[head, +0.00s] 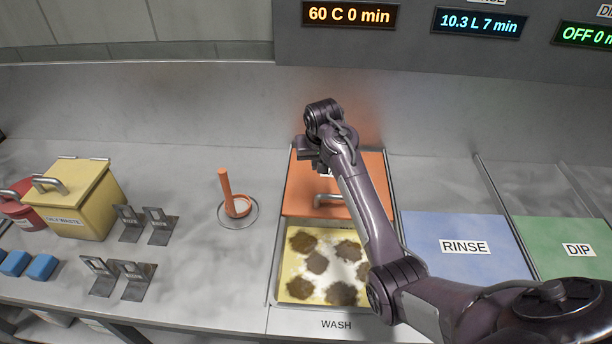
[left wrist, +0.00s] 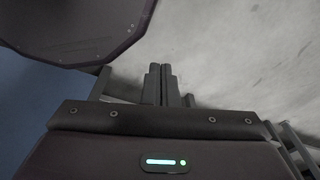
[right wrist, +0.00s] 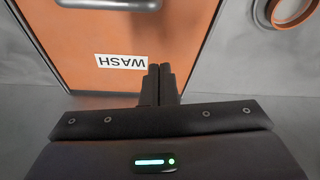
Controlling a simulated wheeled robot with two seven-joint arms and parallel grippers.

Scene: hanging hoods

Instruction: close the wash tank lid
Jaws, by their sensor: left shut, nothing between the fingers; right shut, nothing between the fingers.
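The orange wash tank lid (head: 300,192) covers only the back part of the wash tank, with its metal handle (head: 326,200) near its front edge. The front part of the tank is open, showing several brown clumps (head: 317,263) in a yellowish, frothy bath. My right gripper (head: 314,163) is shut and empty above the back of the lid, behind the handle. In the right wrist view its fingers (right wrist: 160,72) point over the lid by the WASH label (right wrist: 121,61); contact cannot be told. My left gripper (left wrist: 160,72) is shut and empty, seen only in the left wrist view.
A blue RINSE lid (head: 450,265) and a green DIP lid (head: 560,240) lie to the right. An orange upright handle with a ring (head: 232,200), metal brackets (head: 130,222) and a yellow waste bin (head: 85,205) stand left. A panel with displays (head: 350,14) overhangs the back.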

